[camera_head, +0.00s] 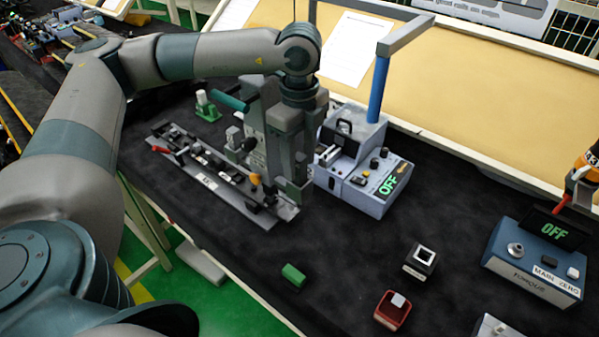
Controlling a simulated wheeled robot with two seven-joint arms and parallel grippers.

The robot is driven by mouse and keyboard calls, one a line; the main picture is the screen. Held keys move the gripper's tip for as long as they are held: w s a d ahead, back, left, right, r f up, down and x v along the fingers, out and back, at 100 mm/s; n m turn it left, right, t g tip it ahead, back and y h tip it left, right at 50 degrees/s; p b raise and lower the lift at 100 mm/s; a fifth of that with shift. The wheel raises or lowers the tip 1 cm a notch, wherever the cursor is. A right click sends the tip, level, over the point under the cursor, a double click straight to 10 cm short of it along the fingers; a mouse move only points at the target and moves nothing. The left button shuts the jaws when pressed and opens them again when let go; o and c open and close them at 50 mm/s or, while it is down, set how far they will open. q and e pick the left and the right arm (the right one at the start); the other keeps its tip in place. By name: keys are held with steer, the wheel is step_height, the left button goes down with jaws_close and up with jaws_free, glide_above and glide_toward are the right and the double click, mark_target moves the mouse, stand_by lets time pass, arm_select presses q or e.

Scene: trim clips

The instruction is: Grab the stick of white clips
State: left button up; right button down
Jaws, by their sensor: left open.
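My left gripper (288,184) points down beside the long grey fixture (218,181) on the black table. It is open; its fingertips overlap the fixture's right end in the picture, and I cannot tell whether they touch it. I cannot pick out the stick of white clips with certainty. A small pale bar (327,156) lies at the left side of the white-and-blue box with the green OFF display (372,190), just right of the gripper. The gripper and wrist hide part of the area behind them. My right gripper is not in view.
A green block (293,275), a black-and-white block (420,260) and a red holder (391,310) lie at the front.

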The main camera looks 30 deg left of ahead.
arm_select(q)
steer(key=shift+c, duration=0.3)
jaws_close()
steer(key=shift+r, duration=0.15)
steer(key=shift+r+b, duration=0.6)
steer(key=shift+b, duration=0.05)
step_height(320, 180, up, 2)
steer(key=shift+r+b, duration=0.25)
steer(key=shift+b, duration=0.55)
steer(key=s+d+r+b, duration=0.4)
steer(key=s+d+r, duration=0.3)
steer(key=s, duration=0.2)
steer(key=shift+d, duration=0.15)
